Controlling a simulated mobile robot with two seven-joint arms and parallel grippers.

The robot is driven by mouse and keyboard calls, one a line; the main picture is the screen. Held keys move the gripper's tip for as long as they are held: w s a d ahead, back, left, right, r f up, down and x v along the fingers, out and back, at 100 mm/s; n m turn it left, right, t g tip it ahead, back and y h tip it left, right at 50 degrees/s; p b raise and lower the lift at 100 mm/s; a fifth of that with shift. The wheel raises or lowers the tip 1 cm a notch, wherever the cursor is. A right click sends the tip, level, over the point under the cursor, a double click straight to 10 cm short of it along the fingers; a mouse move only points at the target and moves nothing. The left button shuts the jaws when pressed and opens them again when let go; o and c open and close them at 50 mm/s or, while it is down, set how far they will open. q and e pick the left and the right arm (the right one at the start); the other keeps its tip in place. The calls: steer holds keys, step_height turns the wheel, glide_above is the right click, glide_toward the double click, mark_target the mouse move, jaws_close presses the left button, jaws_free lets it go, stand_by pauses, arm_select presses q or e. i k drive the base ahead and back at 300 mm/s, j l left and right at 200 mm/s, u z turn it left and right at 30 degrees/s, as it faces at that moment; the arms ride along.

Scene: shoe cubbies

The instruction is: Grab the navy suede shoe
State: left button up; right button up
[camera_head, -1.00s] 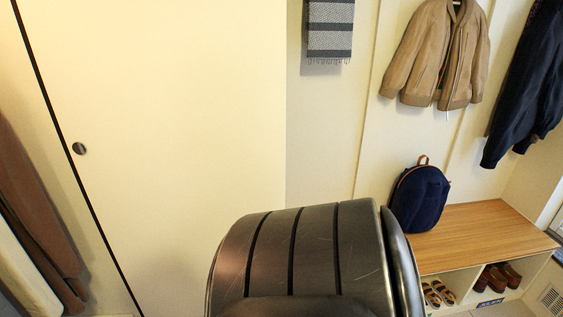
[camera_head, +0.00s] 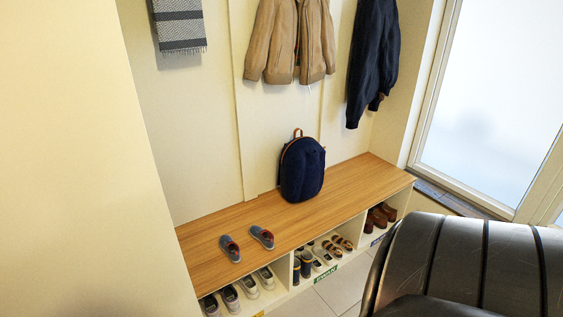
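No shoe can be picked out for certain as the navy suede one. A pair of grey-blue shoes with red lining sits on the wooden bench top (camera_head: 330,195): a left shoe (camera_head: 230,248) and a right shoe (camera_head: 262,237), slightly apart. In the cubbies below, a small dark navy pair with yellow trim (camera_head: 301,267) stands near the middle divider. Its material is too small to tell. Neither of my grippers is in view.
Cubbies hold grey shoes (camera_head: 230,297), white sneakers (camera_head: 265,278), sandals (camera_head: 342,243) and brown shoes (camera_head: 380,215). A navy backpack (camera_head: 301,170) stands on the bench. A pale panel (camera_head: 80,170) fills the left. A dark ribbed part of mine blocks the lower right.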

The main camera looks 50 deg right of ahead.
mark_target(226, 242)
steer(key=z, duration=1.3)
steer(key=i+l+u, duration=0.15)
steer(key=i+l, duration=0.25)
steer(key=i+l+u, duration=0.2)
steer(key=i+l, duration=0.25)
steer(key=i+l+u, duration=0.15)
steer(key=i+l, duration=0.25)
steer(key=i+l+u, duration=0.15)
steer(key=i+l, duration=0.25)
steer(key=l, duration=0.25)
